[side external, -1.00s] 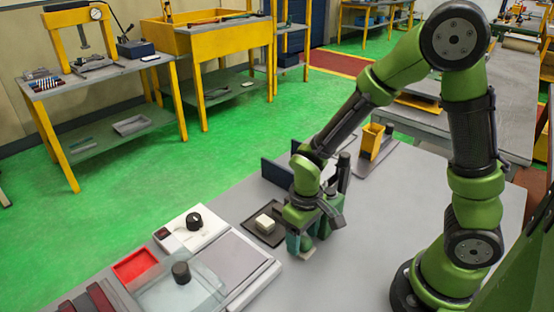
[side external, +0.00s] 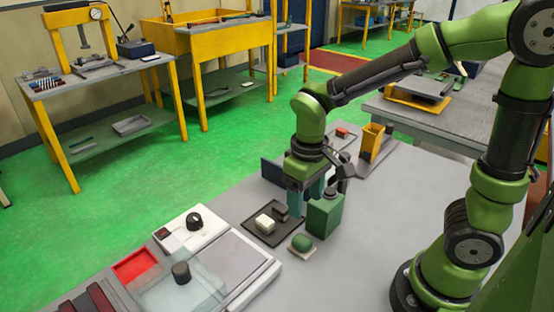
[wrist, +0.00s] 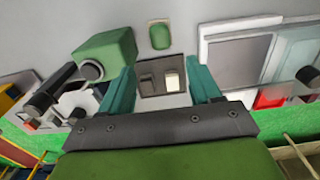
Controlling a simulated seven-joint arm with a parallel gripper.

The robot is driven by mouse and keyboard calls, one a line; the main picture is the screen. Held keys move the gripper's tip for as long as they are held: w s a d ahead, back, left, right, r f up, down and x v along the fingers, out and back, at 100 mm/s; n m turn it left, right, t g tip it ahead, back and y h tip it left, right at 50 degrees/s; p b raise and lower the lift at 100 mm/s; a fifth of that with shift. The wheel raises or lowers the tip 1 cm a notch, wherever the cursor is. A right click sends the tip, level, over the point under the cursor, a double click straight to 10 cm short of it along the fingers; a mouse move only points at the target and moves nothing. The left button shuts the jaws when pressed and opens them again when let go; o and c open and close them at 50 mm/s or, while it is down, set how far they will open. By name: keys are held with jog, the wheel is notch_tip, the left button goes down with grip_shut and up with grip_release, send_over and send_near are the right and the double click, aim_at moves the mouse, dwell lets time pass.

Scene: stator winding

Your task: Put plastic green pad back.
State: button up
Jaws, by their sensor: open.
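The green pad (side external: 302,242) is a small rounded piece lying on a pale flat base on the grey table, in front of a dark tray (side external: 258,238). It also shows in the wrist view (wrist: 159,36), at the top centre. My gripper (side external: 306,200) is raised above the table, behind the pad and near the tray. Its two teal fingers are apart with nothing between them; in the wrist view the open fingers (wrist: 161,74) frame the tray. The tray holds a white block (side external: 264,222) and a dark block (side external: 281,212).
A green box (side external: 325,216) stands close to the right of my gripper. A dark blue upright plate (side external: 272,172) is behind. A white unit with a black knob (side external: 194,220) and a red tray (side external: 136,264) are to the left. The table's front right is clear.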

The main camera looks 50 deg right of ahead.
jog(key=s+d+r+m+t+y, duration=0.2)
jog(key=s+r+m+t, duration=0.2)
jog(key=r+t, duration=0.3)
jog(key=shift+w+r+v, duration=0.25)
jog(key=shift+w+v, duration=0.15)
jog(key=shift+v, duration=1.5)
